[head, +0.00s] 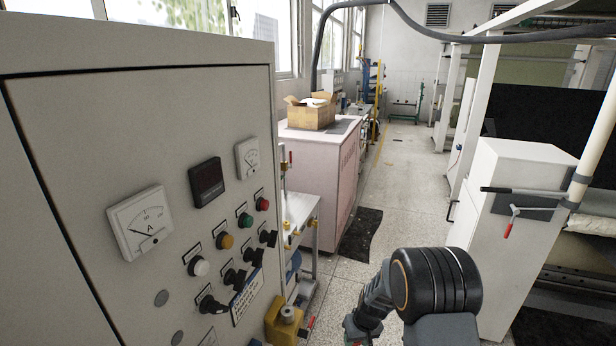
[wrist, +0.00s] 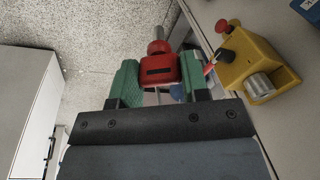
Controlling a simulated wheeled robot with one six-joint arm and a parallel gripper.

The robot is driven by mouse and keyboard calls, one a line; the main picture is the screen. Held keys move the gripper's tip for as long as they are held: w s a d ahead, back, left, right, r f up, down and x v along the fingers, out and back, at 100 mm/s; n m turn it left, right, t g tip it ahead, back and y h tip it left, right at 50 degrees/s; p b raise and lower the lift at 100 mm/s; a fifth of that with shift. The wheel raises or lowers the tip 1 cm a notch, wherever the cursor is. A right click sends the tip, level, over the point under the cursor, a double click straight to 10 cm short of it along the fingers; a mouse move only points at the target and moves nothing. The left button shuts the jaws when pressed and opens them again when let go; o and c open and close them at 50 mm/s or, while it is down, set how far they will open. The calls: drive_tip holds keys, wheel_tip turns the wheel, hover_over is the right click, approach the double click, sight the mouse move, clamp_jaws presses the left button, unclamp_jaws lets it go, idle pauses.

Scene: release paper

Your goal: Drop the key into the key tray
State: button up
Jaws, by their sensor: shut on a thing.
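My gripper (wrist: 163,78) has two green fingers in the wrist view, shut on the key (wrist: 160,70). The key has a red head with a dark slot and a silver round shank pointing up in the picture. In the head view my gripper is mostly cut off at the bottom edge, and the key is not visible there. I cannot identify the key tray for certain. A blue object (wrist: 309,9) is partly cut off at the upper right of the wrist view; I cannot tell whether it is the tray.
A yellow box (wrist: 252,58) with a red button and metal cylinder is right of the key; it also shows in the head view (head: 282,328). A grey control cabinet (head: 130,130) fills the left. A white cabinet (head: 510,230) stands right. Speckled floor (head: 405,180) is open between.

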drive_tip(key=s+d+m, duration=0.1)
drive_tip(key=s, duration=0.1)
drive_tip(key=s+d+m, duration=0.1)
drive_tip(key=d, duration=0.1)
drive_tip(key=shift+s+f, duration=0.4)
